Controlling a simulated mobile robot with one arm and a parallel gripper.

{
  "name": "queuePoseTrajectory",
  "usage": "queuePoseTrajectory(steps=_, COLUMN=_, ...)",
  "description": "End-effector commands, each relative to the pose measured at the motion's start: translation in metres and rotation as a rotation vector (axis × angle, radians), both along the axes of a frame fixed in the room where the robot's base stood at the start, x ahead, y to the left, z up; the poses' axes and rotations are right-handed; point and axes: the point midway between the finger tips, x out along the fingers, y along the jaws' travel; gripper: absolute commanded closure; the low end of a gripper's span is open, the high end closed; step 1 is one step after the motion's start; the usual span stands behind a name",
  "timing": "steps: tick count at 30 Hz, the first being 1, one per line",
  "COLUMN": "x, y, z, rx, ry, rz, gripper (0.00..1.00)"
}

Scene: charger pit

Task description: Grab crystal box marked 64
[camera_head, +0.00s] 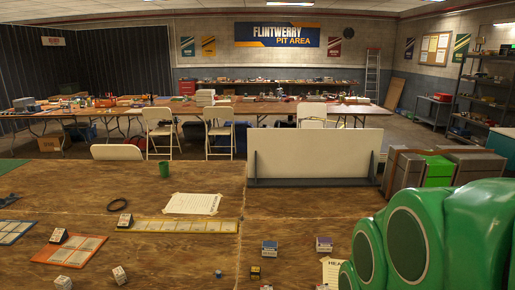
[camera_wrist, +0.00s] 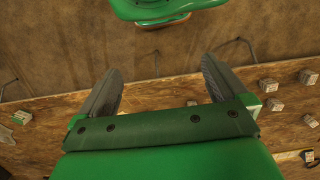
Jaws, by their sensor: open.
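My gripper (camera_wrist: 160,66) shows in the wrist view with its two grey fingers wide apart and nothing between them. Small boxes stand on the wooden table (camera_head: 290,215) in the head view: a blue-and-white box (camera_head: 269,248), a purple-and-white box (camera_head: 323,244), a dark-and-yellow box (camera_head: 255,272) and white boxes (camera_head: 119,275) at the front left. No number is readable, so I cannot tell which box is marked 64. In the wrist view, small pale boxes (camera_wrist: 268,86) lie right of the gripper, apart from it. My green arm hides the table's right front.
A white upright panel (camera_head: 315,154) stands at the back edge. Grey-and-green cases (camera_head: 437,170) stand at the right.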

Motion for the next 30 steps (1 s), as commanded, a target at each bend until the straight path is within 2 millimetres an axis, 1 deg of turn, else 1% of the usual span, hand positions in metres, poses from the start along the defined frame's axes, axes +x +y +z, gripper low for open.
queuePoseTrajectory(steps=3, x=-0.003, y=0.000, z=-0.001, rx=-0.001, ry=0.000, rz=-0.008, gripper=0.00)
queuePoseTrajectory(steps=4, x=-0.003, y=0.000, z=-0.001, rx=-0.001, ry=0.000, rz=-0.008, gripper=0.03)
queuePoseTrajectory(steps=6, x=-0.002, y=0.000, z=0.000, rx=-0.001, ry=0.000, rz=-0.008, gripper=0.14)
queuePoseTrajectory(steps=11, x=-0.002, y=0.000, z=0.000, rx=-0.001, ry=0.000, rz=-0.007, gripper=0.36)
queuePoseTrajectory(steps=19, x=-0.002, y=0.000, z=-0.001, rx=0.000, ry=0.000, rz=-0.006, gripper=0.36)
queuePoseTrajectory(steps=23, x=0.004, y=0.004, z=-0.001, rx=0.011, ry=0.008, rz=-0.018, gripper=0.36)
queuePoseTrajectory(steps=26, x=0.015, y=0.011, z=0.000, rx=0.035, ry=0.020, rz=-0.040, gripper=0.36)
queuePoseTrajectory(steps=30, x=0.039, y=0.026, z=0.000, rx=0.083, ry=0.045, rz=-0.089, gripper=0.36)
